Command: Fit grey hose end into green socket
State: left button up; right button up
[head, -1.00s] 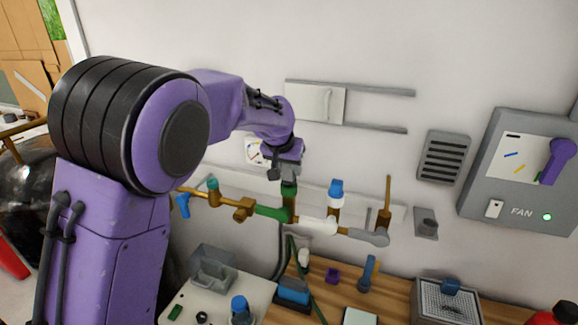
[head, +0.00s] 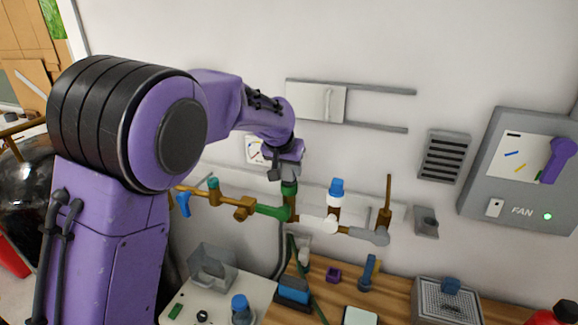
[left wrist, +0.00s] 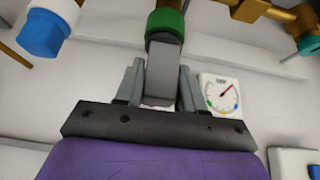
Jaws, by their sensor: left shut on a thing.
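The green socket (head: 289,187) points up from the brass pipe run (head: 243,208) on the wall. In the left wrist view it is a green ring (left wrist: 166,22) at the top. My left gripper (head: 287,174) is right above it, pointing down. It is shut on the grey hose end (left wrist: 161,80), a grey block between the two fingers in the left wrist view. The hose end's front meets the green ring or lies very close to it; how deep it sits is hidden. My right gripper is not in view.
A blue-capped white fitting (head: 336,192) stands right of the socket, and a blue-handled valve (head: 183,204) is at the left. A gauge (left wrist: 222,92) is on the wall behind the gripper. Below, the wooden bench (head: 340,290) holds small parts and a grey box (head: 447,300).

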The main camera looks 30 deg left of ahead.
pick_arm(q)
jog(key=shift+f, duration=0.35)
jog(key=o, duration=0.9)
jog(key=shift+v, duration=1.5)
jog(key=v, duration=0.8)
